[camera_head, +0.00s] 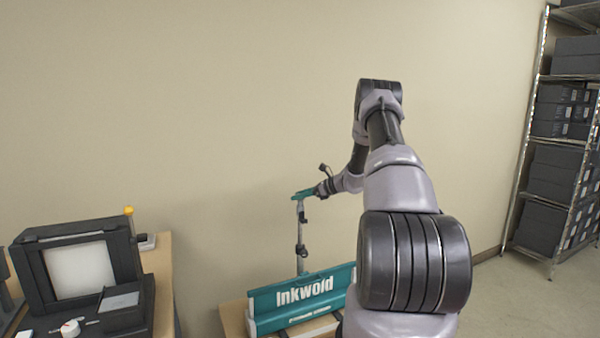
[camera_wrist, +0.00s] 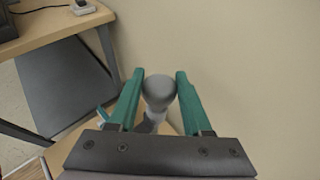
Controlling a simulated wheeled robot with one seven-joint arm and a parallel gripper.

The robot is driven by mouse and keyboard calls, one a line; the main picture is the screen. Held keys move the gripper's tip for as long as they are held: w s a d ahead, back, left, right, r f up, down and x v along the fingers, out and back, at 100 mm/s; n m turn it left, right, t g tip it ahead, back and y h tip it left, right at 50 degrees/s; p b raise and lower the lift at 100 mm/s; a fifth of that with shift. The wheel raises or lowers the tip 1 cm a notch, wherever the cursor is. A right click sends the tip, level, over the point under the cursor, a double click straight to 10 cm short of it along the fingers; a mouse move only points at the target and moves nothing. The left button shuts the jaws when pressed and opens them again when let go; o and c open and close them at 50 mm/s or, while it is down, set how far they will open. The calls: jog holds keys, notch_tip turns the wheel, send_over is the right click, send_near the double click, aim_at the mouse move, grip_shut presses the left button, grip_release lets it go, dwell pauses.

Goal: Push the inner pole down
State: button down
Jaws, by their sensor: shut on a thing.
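The inner pole is a thin grey upright rod (camera_head: 300,220) standing above a teal base marked "Inkwold" (camera_head: 305,298) in the head view. A darker collar (camera_head: 301,250) sits partway down the pole. My gripper (camera_head: 302,194) is at the top of the pole, reaching in from the right. In the wrist view, my gripper's two teal fingers (camera_wrist: 160,95) are on either side of the rounded grey pole top (camera_wrist: 159,88) and shut on it. The lower pole is mostly hidden beneath the top in that view.
A wire shelf with dark boxes (camera_head: 560,175) stands at the right. A plain wall (camera_head: 220,90) is close behind the pole.

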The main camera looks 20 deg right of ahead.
notch_tip(320, 180, down, 14)
jog(key=shift+s+d+f, duration=0.1)
jog(key=shift+f, duration=0.25)
jog(key=shift+s+f, duration=0.1)
jog(key=shift+c, duration=1.8)
grip_release()
jog(key=shift+d+r, duration=0.15)
jog(key=shift+r, duration=0.05)
jog(key=v, duration=1)
jog(key=shift+s+d, duration=0.15)
